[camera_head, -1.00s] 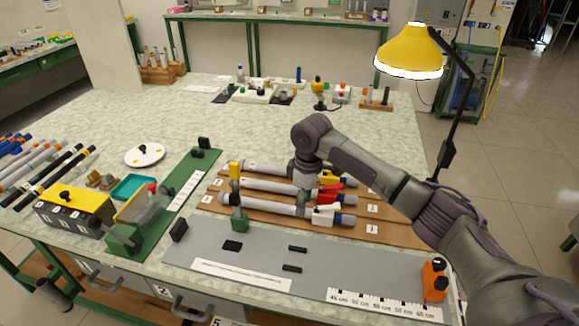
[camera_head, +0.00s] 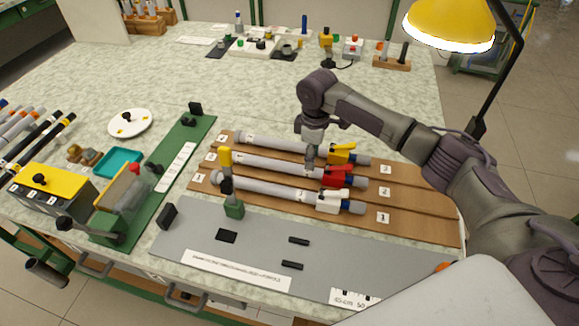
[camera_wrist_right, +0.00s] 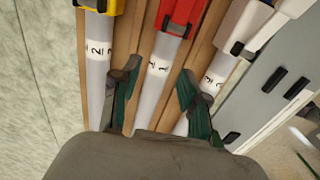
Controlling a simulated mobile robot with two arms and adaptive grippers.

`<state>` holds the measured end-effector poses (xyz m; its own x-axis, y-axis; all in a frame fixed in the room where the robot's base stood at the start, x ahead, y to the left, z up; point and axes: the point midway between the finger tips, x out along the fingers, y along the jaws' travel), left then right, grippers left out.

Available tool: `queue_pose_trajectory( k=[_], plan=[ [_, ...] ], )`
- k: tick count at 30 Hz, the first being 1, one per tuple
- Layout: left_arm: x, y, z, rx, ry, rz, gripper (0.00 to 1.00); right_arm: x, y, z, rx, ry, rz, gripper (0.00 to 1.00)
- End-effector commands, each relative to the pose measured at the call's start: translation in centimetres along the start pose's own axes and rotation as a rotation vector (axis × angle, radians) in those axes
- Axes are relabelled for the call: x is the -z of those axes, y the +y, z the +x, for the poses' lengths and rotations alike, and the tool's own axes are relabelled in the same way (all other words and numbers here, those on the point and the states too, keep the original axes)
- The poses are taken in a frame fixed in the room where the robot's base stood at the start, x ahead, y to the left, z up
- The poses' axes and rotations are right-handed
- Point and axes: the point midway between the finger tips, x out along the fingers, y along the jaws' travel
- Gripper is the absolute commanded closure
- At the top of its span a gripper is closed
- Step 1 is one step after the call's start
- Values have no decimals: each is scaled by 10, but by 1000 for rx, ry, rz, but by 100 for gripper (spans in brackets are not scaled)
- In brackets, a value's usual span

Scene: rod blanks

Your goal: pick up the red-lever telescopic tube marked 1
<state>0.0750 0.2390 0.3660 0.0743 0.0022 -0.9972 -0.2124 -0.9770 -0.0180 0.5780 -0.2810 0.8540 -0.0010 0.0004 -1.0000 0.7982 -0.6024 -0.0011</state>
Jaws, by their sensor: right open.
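The red-lever tube (camera_head: 268,168) is grey and lies in the middle of three tubes on brown boards. Its red lever (camera_head: 338,175) is toward the right end. In the right wrist view, the red-lever tube (camera_wrist_right: 153,95) carries a label that reads 1. My right gripper (camera_head: 311,166) points down over it, left of the lever. In the right wrist view, my right gripper (camera_wrist_right: 158,76) is open, with one finger to each side of this tube and nothing held. The height of the fingertips above the tube is hard to tell. My left gripper is out of view.
A yellow-lever tube (camera_head: 270,144) lies behind and a white-lever tube (camera_head: 262,188) in front, both close by. A yellow-topped upright post (camera_head: 226,170) stands near the left ends. A grey plate (camera_head: 270,240) lies in front. A yellow lamp (camera_head: 450,22) hangs at back right.

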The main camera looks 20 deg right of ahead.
Motion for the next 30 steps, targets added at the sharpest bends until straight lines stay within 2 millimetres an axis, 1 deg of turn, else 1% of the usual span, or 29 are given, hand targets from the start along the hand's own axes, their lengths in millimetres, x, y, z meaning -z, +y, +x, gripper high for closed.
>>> queue_pose_trajectory(
  k=[5,7,12,15,23,28,29,30],
  plan=[
    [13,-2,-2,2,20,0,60,-1,-1,12,1,-1,0,55],
    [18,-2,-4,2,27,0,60,-2,-2,21,2,-3,0,55],
    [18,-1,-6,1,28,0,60,-2,-4,47,1,-1,0,55],
    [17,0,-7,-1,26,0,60,-3,-4,56,0,-1,-1,55],
    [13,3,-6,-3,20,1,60,-3,-4,58,-1,0,-1,55],
    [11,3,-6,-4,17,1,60,-3,-4,57,-1,0,-1,84],
    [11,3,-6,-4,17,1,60,-3,-4,57,-1,0,-1,88],
    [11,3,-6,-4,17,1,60,-3,-4,57,-1,0,-1,88]
  ],
)
